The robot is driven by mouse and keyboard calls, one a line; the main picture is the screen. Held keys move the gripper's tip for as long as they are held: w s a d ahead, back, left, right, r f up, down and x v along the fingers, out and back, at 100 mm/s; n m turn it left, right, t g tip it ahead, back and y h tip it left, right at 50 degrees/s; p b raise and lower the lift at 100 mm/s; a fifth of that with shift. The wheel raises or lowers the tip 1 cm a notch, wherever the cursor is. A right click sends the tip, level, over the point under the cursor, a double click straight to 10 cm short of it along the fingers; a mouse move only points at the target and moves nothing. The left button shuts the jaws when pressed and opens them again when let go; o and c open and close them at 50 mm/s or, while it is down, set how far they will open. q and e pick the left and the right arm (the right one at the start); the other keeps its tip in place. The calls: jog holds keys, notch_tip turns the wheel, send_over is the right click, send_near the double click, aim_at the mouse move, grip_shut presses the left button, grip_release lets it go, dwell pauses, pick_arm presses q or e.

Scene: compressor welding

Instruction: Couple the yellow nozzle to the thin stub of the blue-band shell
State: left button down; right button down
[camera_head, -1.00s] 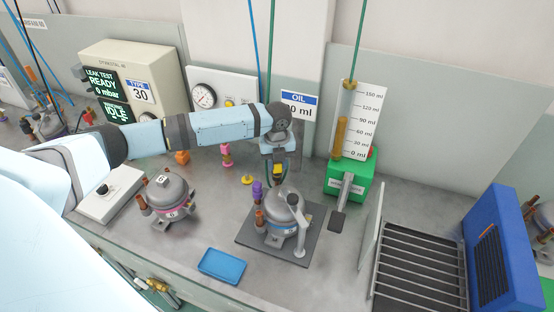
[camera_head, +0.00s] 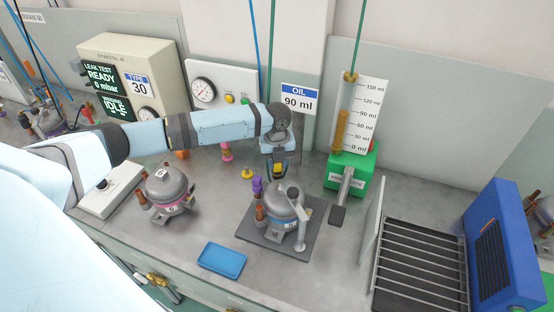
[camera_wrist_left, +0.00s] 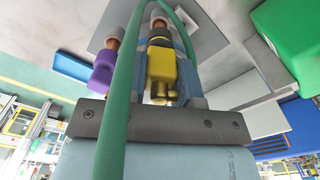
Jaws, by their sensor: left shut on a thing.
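My left gripper (camera_head: 278,172) is shut on the yellow nozzle (camera_wrist_left: 161,65) and holds it just above and behind the blue-band shell (camera_head: 284,207). In the left wrist view, a copper stub (camera_wrist_left: 158,31) lies in line with the nozzle's far end. I cannot tell whether they touch. A purple nozzle (camera_head: 257,186) sits on another copper stub of this shell and also shows in the left wrist view (camera_wrist_left: 103,72). The shell stands upright on a dark plate (camera_head: 250,232) under a grey clamp arm (camera_head: 300,236). A green hose crosses the wrist view. My right gripper is out of view.
A pink-band shell (camera_head: 169,191) stands to the left, and a blue tray (camera_head: 221,260) lies in front. The green oil unit (camera_head: 350,168) and a rack (camera_head: 420,270) are to the right.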

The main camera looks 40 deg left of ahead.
pick_arm(q)
jog(key=shift+f+p, duration=0.15)
jog(key=shift+p, duration=0.2)
dwell(0.7)
jog(key=c, duration=0.8)
grip_release()
jog(key=shift+r+b, duration=1.2)
jog(key=shift+r, duration=5.75)
jog(key=shift+s+f, duration=0.1)
